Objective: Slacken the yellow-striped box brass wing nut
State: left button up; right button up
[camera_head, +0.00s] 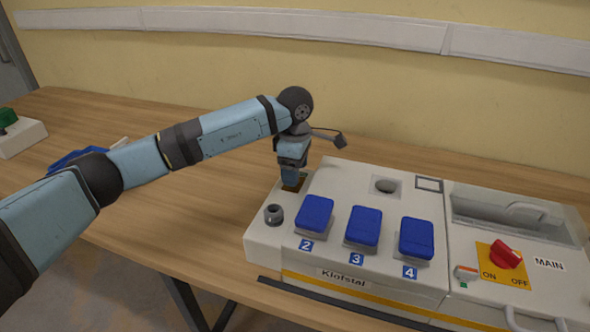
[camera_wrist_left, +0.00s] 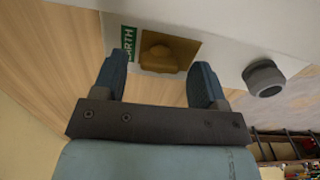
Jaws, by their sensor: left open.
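The yellow-striped box (camera_head: 335,271) stands on the wooden table, with a yellow stripe along its lower front. In the left wrist view the brass wing nut (camera_wrist_left: 160,57) sits on a brass plate (camera_wrist_left: 180,46) beside a green EARTH label (camera_wrist_left: 128,42). My left gripper (camera_head: 291,184) points down at the box's left end. In the wrist view the open left gripper (camera_wrist_left: 159,84) has a finger on each side of the wing nut, with gaps between. In the head view the nut is mostly hidden by the gripper. My right gripper is not in view.
A grey round gland (camera_head: 274,214) sits close to the gripper. Blue socket covers (camera_head: 364,227) and a red MAIN switch (camera_head: 505,253) lie to the right. A green-topped box (camera_head: 20,137) stands far left. The table between is mostly clear.

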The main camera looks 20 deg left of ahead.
pick_arm(q)
jog(key=shift+f, duration=0.1)
jog(key=c, duration=0.9)
jog(key=shift+n, duration=0.3)
jog(key=n, duration=0.3)
jog(key=shift+n+p, duration=0.3)
jog(key=shift+n, duration=0.1)
jog(key=n, duration=0.4)
jog(key=shift+n+p, duration=0.3)
jog(key=shift+p, duration=0.05)
jog(key=n+p, duration=0.1)
jog(key=n, duration=0.3)
jog(key=shift+n+p, duration=0.35)
jog(key=shift+n, duration=1.85)
